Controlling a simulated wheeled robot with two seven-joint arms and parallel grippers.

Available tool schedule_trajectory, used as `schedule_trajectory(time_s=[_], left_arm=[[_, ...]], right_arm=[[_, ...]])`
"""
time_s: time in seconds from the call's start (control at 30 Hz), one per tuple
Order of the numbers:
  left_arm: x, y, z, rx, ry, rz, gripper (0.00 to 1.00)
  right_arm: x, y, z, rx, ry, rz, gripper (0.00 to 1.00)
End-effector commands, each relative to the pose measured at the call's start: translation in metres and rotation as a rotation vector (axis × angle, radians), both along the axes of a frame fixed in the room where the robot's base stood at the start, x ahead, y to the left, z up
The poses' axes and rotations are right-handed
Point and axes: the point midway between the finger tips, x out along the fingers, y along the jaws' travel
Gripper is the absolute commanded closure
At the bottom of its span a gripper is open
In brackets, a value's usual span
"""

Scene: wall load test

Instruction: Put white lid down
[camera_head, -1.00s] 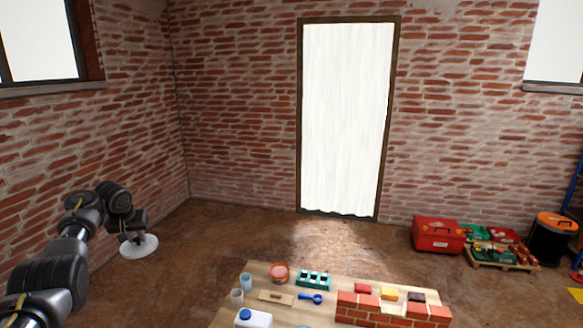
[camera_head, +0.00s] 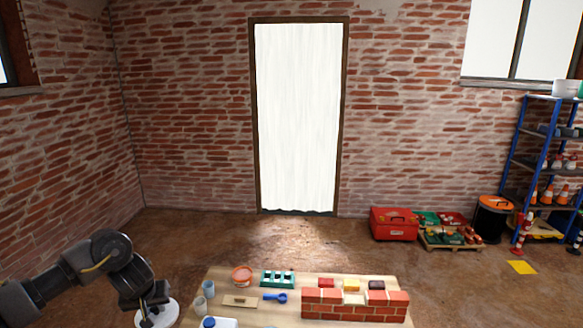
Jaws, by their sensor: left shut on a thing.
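The white lid (camera_head: 165,314) is a flat round disc in the lower left of the head view. My left gripper (camera_head: 153,303) is shut on it and holds it just left of the wooden table (camera_head: 190,322). My gripper covers part of the lid, and I cannot tell whether the lid touches anything below. My right gripper is not in view.
The table carries two cups (camera_head: 208,289), an orange tub (camera_head: 241,275), a green rack (camera_head: 277,279), a blue scoop (camera_head: 275,297), a blue-capped white container (camera_head: 222,322) and a small brick wall (camera_head: 355,307). A red toolbox (camera_head: 394,225) and blue shelf (camera_head: 515,150) stand behind right.

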Motion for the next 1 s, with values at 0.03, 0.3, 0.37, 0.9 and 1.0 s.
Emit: schedule_trajectory(time_s=[0.03, 0.3, 0.37, 0.9, 1.0], left_arm=[[-0.004, -0.003, 0.0, 0.002, -0.002, 0.002, 0.98], [-0.005, -0.039, 0.025, -0.001, -0.006, -0.117, 0.98], [-0.004, -0.051, 0.035, -0.002, -0.007, -0.175, 0.98], [-0.085, -0.173, 0.11, -0.001, -0.002, -0.959, 0.98], [-0.109, -0.174, 0.107, -0.002, -0.001, -1.059, 0.98]], right_arm=[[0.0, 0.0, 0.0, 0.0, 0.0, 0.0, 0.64], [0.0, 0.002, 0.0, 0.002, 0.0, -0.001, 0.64], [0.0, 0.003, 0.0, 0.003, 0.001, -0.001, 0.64], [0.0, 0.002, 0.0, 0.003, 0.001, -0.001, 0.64], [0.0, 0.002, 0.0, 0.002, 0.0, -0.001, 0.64]])
